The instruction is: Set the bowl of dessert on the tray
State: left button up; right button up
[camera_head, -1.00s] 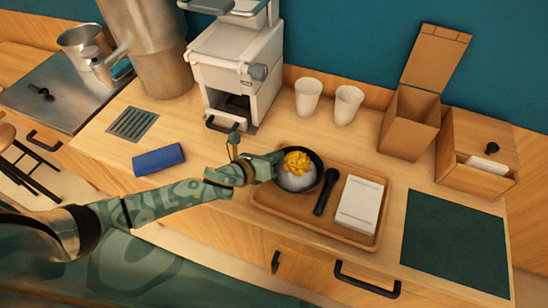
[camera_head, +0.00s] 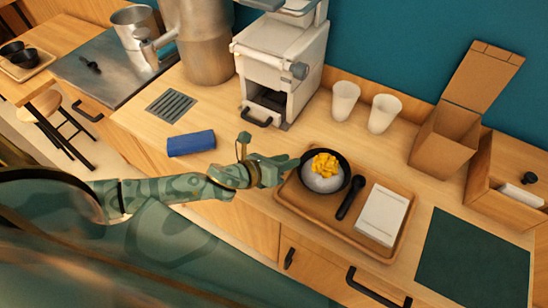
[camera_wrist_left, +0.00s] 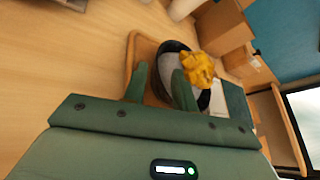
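The dark bowl (camera_head: 342,184) of dessert, with a pale mound and yellow topping (camera_head: 325,165), stands upright on the left part of the wooden tray (camera_head: 352,241). My right gripper is not in view.
A black spoon (camera_head: 350,198) and a white card or napkin (camera_head: 381,215) lie on the tray, right of the bowl. A blue cloth (camera_head: 191,143), a white machine (camera_head: 280,65), two white cups (camera_head: 345,101) and a cardboard box (camera_head: 446,140) stand around. A dark green mat (camera_head: 475,262) lies right.

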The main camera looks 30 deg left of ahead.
pick_arm(q)
jog(key=v, duration=0.5)
jog(key=shift+s+a+r, duration=0.1)
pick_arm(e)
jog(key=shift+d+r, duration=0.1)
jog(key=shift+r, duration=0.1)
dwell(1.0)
pick_arm(q)
jog(key=shift+s+a, duration=0.15)
jog(key=shift+a, duration=0.2)
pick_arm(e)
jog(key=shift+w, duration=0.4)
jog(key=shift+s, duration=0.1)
